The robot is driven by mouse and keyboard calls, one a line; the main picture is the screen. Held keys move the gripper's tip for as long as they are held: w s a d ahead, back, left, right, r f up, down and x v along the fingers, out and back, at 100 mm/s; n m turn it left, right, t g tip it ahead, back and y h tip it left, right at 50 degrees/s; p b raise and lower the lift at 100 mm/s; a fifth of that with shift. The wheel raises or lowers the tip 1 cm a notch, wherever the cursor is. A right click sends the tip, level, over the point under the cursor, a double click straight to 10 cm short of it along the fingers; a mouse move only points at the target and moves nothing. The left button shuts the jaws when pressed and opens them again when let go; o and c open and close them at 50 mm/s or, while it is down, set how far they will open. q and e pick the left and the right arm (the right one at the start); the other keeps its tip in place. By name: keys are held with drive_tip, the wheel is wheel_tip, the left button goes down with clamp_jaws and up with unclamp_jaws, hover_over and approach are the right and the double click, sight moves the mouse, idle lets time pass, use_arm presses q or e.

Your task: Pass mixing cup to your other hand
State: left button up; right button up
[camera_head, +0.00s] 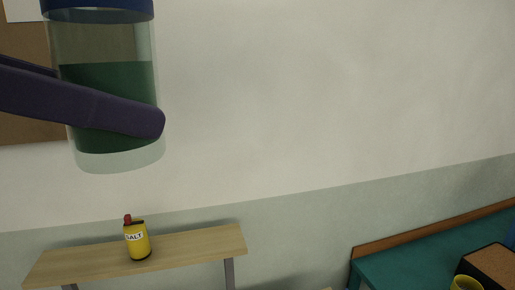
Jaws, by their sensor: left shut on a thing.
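The mixing cup (108,80) is a clear cylinder with a dark green lower part and a blue band at its top. It is close to the camera at the upper left, roughly upright, its top cut off by the picture edge. My left gripper (125,113) comes in from the left and is shut on the cup. One dark purple finger lies across the cup's front; the other is mostly hidden behind it. The cup is held up in the air. My right gripper does not show.
A yellow salt container (137,243) with a red top stands on a narrow wooden bench (195,243) at the lower left. A teal table (400,262) at the lower right bears a yellow cup (465,284) and a dark box (492,263). Bare wall fills the middle.

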use_arm(q)
drive_tip(key=s+a+f, duration=0.3)
drive_tip(key=a+f, duration=0.1)
drive_tip(key=a, duration=0.3)
drive_tip(key=shift+s+a, duration=0.25)
drive_tip(key=shift+d, duration=0.1)
